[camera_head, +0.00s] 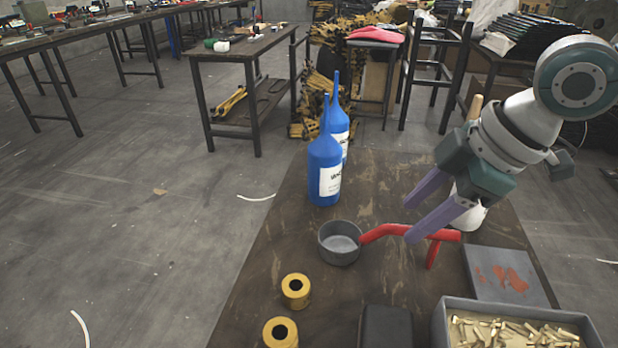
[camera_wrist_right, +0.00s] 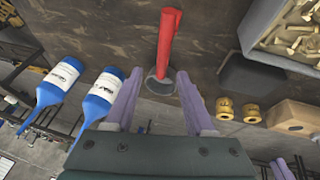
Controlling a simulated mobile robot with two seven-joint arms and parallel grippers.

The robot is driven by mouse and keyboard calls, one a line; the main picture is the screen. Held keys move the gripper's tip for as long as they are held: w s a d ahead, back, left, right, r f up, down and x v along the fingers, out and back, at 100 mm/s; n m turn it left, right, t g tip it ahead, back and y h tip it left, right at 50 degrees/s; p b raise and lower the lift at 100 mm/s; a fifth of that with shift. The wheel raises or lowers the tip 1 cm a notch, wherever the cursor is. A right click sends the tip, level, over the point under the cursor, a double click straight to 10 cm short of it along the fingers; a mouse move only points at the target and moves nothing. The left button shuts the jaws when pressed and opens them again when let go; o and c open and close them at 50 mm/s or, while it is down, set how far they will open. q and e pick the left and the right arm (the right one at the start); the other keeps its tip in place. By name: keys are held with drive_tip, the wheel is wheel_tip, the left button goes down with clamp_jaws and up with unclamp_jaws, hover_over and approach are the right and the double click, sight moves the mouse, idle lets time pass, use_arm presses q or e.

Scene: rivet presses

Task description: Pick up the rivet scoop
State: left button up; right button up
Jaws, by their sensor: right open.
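The rivet scoop (camera_head: 340,248) stands on the dark worktable (camera_head: 290,235). It has a grey round cup on the left and a red handle running right, with a red leg reaching down from it. My right gripper (camera_head: 408,222) has purple fingers and is open and empty. Its fingertips are close to the handle, partly in front of it in the head view. In the right wrist view the red handle (camera_wrist_right: 168,40) lies ahead of the gap between the open fingers (camera_wrist_right: 159,76), with the cup nearer the gap. Contact cannot be told.
Two blue bottles (camera_head: 324,172) stand behind the cup. Two yellow rings (camera_head: 296,291) lie in front. A grey bin of brass rivets (camera_head: 515,332), a dark box (camera_head: 386,328) and a grey block with red marks (camera_head: 507,276) are at front right. A white container (camera_head: 470,215) is behind my gripper.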

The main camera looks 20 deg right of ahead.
sight(405, 227)
drive_tip(key=b+x, duration=0.1)
drive_tip(key=x, duration=0.4)
drive_tip(key=shift+s+f, duration=0.1)
drive_tip(key=shift+s, duration=0.05)
drive_tip(key=shift+d, duration=0.1)
clamp_jaws()
